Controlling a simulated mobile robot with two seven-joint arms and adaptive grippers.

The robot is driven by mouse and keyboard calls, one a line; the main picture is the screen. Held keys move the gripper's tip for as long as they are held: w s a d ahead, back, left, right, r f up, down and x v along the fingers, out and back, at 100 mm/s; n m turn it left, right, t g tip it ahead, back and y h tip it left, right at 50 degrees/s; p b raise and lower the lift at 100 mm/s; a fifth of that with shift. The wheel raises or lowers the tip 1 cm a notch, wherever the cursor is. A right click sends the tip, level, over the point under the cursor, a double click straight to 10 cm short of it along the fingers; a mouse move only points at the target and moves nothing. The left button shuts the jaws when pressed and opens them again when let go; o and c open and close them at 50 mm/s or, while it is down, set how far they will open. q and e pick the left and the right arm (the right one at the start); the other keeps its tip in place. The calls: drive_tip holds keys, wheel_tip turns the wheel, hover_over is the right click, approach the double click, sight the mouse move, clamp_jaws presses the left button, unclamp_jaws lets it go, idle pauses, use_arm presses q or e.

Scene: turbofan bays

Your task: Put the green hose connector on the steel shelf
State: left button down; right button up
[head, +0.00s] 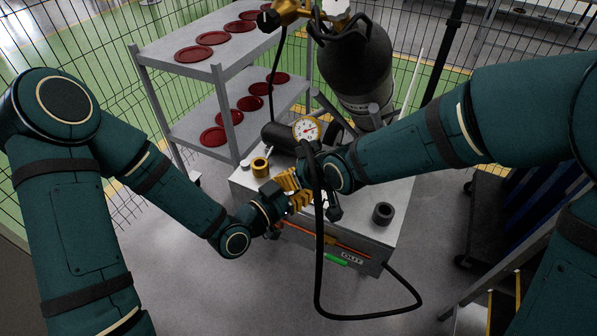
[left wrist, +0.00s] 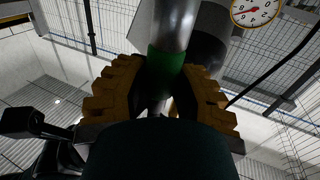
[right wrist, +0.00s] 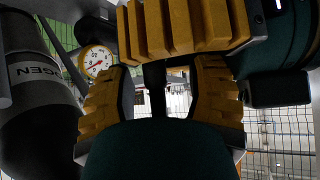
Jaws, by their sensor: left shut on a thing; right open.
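My left gripper (head: 299,201) is shut on the green hose connector, a steel cylinder with a green band (left wrist: 166,62), seen between its yellow fingers in the left wrist view. In the head view the connector is mostly hidden by the grippers and hose. My right gripper (head: 287,180) is open, close beside the left one; its fingers (right wrist: 157,90) stand apart in the right wrist view, with a dark bar showing between them. The steel shelf (head: 160,48) is a grey two-level rack at the back left, holding several dark red round dishes.
A grey cabinet (head: 395,215) stands below the grippers, with a brass ring (head: 260,167) and black ring (head: 383,213) on top. A black hose (head: 319,250) hangs in front. A pressure gauge (head: 305,129) and dark gas cylinder (head: 362,70) stand behind. Wire fencing surrounds the area.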

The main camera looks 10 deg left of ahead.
drive_tip(key=shift+o, duration=0.2)
clamp_jaws()
use_arm(q)
drive_tip(key=c, duration=0.6)
unclamp_jaws()
drive_tip(key=shift+c, duration=0.2)
